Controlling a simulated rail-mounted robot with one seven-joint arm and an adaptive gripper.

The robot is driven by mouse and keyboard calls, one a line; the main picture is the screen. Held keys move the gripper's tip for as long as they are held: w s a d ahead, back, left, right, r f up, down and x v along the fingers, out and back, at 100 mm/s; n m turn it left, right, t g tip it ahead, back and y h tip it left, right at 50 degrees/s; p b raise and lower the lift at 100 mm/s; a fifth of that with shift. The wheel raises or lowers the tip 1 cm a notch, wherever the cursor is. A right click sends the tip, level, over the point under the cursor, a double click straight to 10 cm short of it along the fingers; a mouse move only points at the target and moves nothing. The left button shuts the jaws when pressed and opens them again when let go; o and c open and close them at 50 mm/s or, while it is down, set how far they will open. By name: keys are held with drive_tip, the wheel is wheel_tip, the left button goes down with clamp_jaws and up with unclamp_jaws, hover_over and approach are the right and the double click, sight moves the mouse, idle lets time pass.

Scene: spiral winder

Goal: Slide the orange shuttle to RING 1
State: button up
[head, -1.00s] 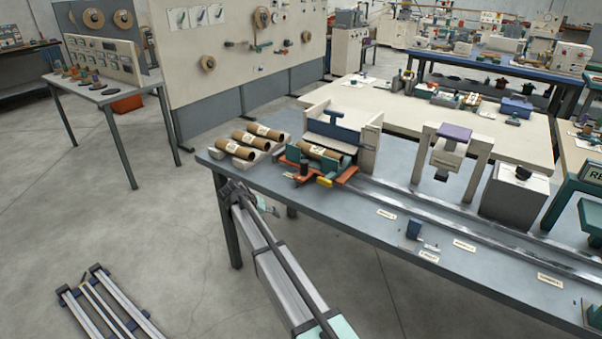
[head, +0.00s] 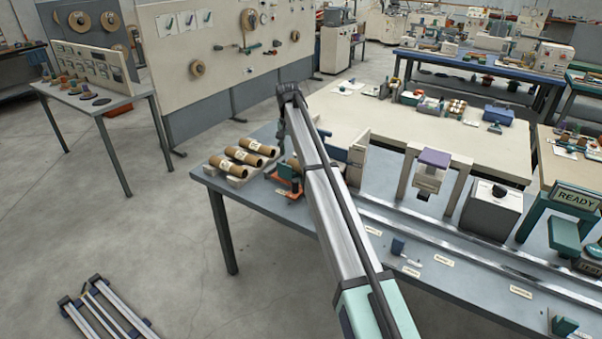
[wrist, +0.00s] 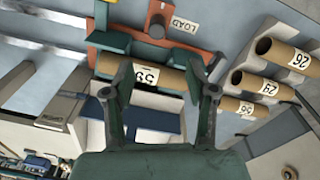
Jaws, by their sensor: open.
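The orange shuttle (head: 291,194) sits at the left end of the rail, partly hidden behind my arm in the head view. In the wrist view its orange frame (wrist: 205,52) has teal holders and a dark round knob (wrist: 157,27), with a LOAD label beside the knob. A brown tube (wrist: 170,77) with a paper label lies in it. My gripper (wrist: 160,75) is open; its fingers appear on either side of the tube, and contact cannot be told. No ring label is readable.
Brown tubes (head: 242,157) lie on a rack left of the shuttle. The metal rail (head: 440,238) runs right along the bench, past a grey frame with a purple top (head: 434,159) and a grey box (head: 491,208). Small unreadable labels (head: 444,261) lie along the front.

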sight(295, 180)
drive_tip(key=f+p, duration=0.1)
drive_tip(key=f, duration=0.4)
drive_tip(key=f+p, duration=0.2)
drive_tip(key=f, duration=0.3)
drive_tip(key=d+f+p, duration=0.1)
drive_tip(key=f+p, duration=0.1)
drive_tip(key=f, duration=0.4)
drive_tip(key=shift+w, duration=0.2)
clamp_jaws()
